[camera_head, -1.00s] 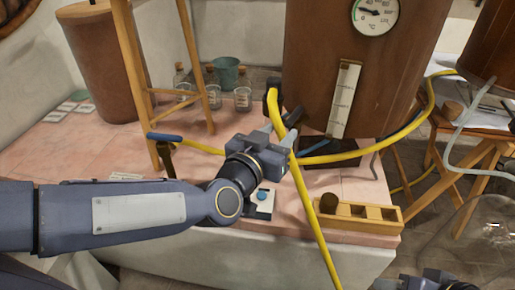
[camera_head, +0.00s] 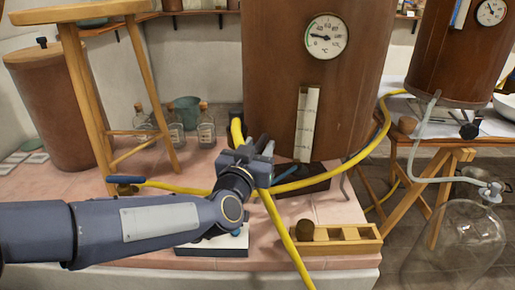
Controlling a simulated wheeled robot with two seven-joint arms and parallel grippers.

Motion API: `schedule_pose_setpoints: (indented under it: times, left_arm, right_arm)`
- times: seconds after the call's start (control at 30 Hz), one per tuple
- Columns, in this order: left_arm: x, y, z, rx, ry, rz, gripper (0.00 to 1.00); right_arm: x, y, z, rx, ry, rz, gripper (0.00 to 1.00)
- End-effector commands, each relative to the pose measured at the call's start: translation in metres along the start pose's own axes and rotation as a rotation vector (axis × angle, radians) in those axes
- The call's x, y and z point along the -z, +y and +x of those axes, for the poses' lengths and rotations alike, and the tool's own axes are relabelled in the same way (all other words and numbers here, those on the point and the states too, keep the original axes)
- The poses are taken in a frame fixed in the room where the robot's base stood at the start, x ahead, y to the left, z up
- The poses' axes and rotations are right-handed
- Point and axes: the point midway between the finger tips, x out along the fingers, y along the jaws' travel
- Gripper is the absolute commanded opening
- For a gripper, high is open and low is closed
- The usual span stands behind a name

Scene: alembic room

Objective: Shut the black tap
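My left gripper (camera_head: 259,147) is in front of the lower part of the large brown vessel (camera_head: 310,90), beside the yellow hose. Its two fingers look a little apart, and I see nothing held between them. A dark fitting (camera_head: 237,115) shows at the top of the yellow hose (camera_head: 272,222), at the vessel's left edge. I cannot tell if it is the black tap, and my gripper covers part of this area. Another black knob-like piece (camera_head: 468,130) sits below the second brown vessel at the right. My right gripper is out of view.
Glass bottles (camera_head: 206,130) stand behind. A wooden rack (camera_head: 335,240) is at the table's front right. A large glass flask (camera_head: 455,245) stands at the lower right.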

Motion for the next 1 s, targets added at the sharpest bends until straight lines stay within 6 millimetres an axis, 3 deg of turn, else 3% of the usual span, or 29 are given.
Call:
schedule_pose_setpoints:
  times: [0.07,0.37,0.67,1.0]
  left_arm:
    - [0.0,0.0,0.0,0.0,0.0,0.0,0.38]
    - [0.0,0.0,0.0,0.0,0.0,0.0,0.0]
    - [0.002,0.003,-0.001,0.024,0.0,0.0,0.0]
    - [0.005,0.011,0.001,0.222,0.001,0.004,0.0]
  right_arm:
    - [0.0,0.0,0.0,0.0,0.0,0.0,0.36]
    - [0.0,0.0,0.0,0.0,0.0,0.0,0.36]
    - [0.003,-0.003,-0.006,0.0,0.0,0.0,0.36]
    - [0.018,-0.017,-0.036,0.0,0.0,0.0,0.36]
